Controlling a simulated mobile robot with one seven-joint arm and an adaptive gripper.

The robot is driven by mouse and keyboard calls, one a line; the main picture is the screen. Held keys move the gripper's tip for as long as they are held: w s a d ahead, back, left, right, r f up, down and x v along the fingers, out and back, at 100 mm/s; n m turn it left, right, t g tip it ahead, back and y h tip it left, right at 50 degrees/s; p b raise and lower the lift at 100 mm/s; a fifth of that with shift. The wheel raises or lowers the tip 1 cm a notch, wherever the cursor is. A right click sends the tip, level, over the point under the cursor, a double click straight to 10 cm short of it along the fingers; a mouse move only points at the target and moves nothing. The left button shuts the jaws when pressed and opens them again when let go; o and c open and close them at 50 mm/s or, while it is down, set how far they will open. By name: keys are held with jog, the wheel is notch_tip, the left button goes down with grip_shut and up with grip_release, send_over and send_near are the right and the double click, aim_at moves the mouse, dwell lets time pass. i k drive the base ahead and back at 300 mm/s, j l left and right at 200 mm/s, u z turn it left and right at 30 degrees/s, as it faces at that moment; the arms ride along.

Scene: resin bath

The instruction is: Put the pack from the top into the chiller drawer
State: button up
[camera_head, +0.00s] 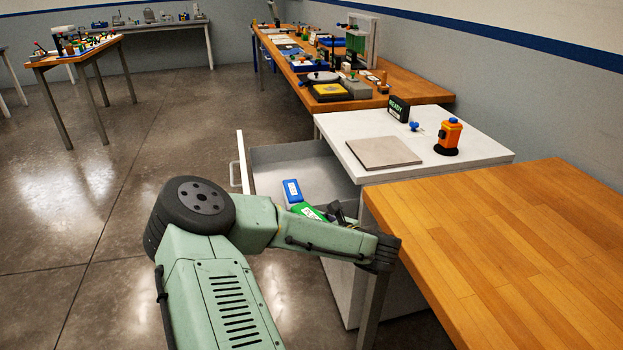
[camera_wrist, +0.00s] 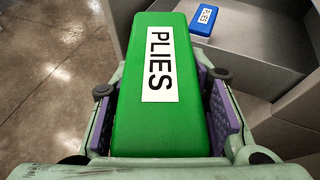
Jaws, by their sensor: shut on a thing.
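A green pack labelled "PLIES" (camera_wrist: 161,85) is held between the two fingers of my gripper (camera_wrist: 163,110), which is shut on it. In the head view the green pack (camera_head: 308,211) shows partly behind my arm, over the drawer. The chiller drawer (camera_head: 285,155) is pulled open to the left of the white cabinet (camera_head: 420,143). A blue pack (camera_head: 292,190) with a white label lies in the drawer; it also shows in the wrist view (camera_wrist: 204,20), beyond the green pack. My arm hides the drawer's near part. I cannot tell whether the green pack touches the drawer floor.
On the cabinet top are a flat grey-brown plate (camera_head: 383,153), an orange device (camera_head: 449,137), a black "READY" sign (camera_head: 398,108) and a small blue knob (camera_head: 414,126). A wooden table (camera_head: 510,230) stands close on the right. A cluttered bench (camera_head: 345,85) stands behind.

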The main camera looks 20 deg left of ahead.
aim_at(282, 173)
jog(key=i+j, duration=1.4)
